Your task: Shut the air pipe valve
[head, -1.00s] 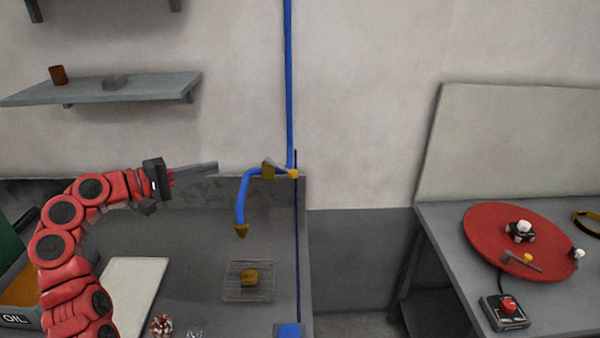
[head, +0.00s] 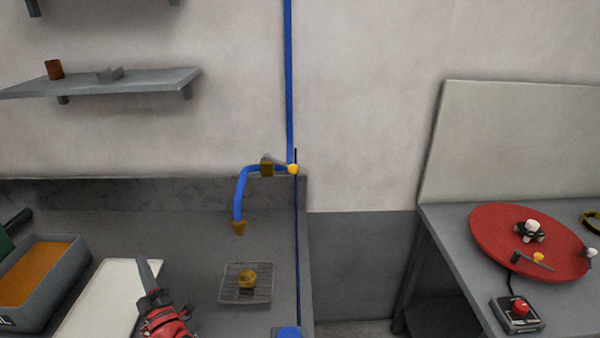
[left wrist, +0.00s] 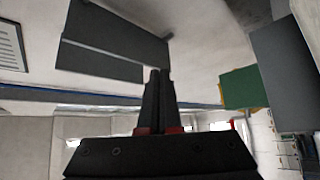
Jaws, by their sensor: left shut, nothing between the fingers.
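The blue air pipe (head: 289,80) runs down the wall and bends into a curved blue outlet (head: 240,195) with a brass nozzle above the bench. At the joint is a brass valve body (head: 267,168) with a yellow fitting (head: 293,169); the handle's position is too small to tell. My left gripper (head: 145,265) is low over the bench, to the left of and below the pipe, apart from it. Its fingers are closed together and empty, pointing up in the head view; they also show in the left wrist view (left wrist: 158,75). My right gripper is out of view.
A wire rack (head: 247,296) with a brass piece sits under the nozzle. A white board (head: 105,295) and an orange-filled tray (head: 78,272) lie at left. A red turntable (head: 495,240) and red-button box (head: 515,315) stand on the right table. A shelf (head: 110,84) hangs above.

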